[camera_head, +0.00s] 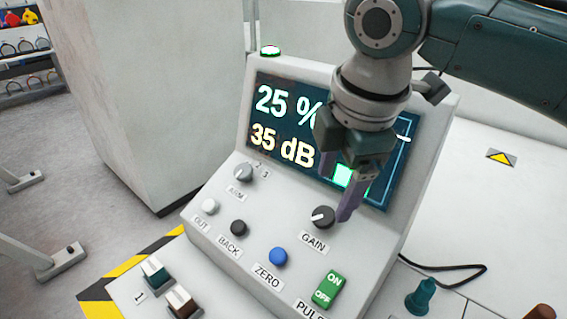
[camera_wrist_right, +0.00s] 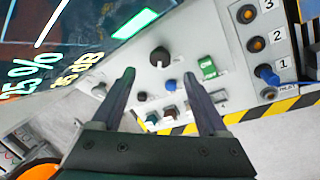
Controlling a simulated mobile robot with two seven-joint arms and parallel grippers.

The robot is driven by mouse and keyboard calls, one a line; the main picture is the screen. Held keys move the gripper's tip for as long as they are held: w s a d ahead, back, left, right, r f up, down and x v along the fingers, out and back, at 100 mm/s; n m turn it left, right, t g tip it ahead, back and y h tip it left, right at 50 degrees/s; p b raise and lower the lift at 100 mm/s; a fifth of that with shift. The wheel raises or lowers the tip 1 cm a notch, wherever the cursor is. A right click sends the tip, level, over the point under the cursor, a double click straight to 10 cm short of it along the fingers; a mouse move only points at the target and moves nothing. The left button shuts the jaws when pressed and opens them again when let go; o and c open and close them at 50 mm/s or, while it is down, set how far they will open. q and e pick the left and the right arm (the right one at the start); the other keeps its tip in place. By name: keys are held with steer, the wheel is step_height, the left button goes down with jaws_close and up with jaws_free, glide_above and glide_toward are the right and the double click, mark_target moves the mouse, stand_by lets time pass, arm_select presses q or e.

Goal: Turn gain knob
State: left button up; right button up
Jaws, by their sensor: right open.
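The gain knob (camera_head: 323,216) is a dark round knob with a white mark, above the GAIN label on the sloped face of the grey console (camera_head: 215,238). It also shows in the right wrist view (camera_wrist_right: 160,57), ahead of the fingertips and between their lines. My right gripper (camera_head: 340,190) is open and empty, its fingers pointing down at the panel just above the knob. In the right wrist view the two fingers (camera_wrist_right: 160,74) are spread wide. I cannot tell that either finger touches the knob. The display (camera_head: 285,125) reads 25 % and 35 dB, partly hidden by my gripper.
Near the knob are a blue ZERO button (camera_head: 278,257), a green ON/OFF switch (camera_head: 330,289), a black BACK button (camera_head: 238,228) and a grey selector knob (camera_head: 243,172). A teal plug (camera_head: 420,297) stands right of the console. A large pale cabinet (camera_head: 150,95) is at left.

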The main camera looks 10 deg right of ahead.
mark_target(324, 215)
steer(key=b+x, duration=0.1)
steer(key=x, duration=0.6)
steer(key=shift+b, duration=0.35)
jaws_close()
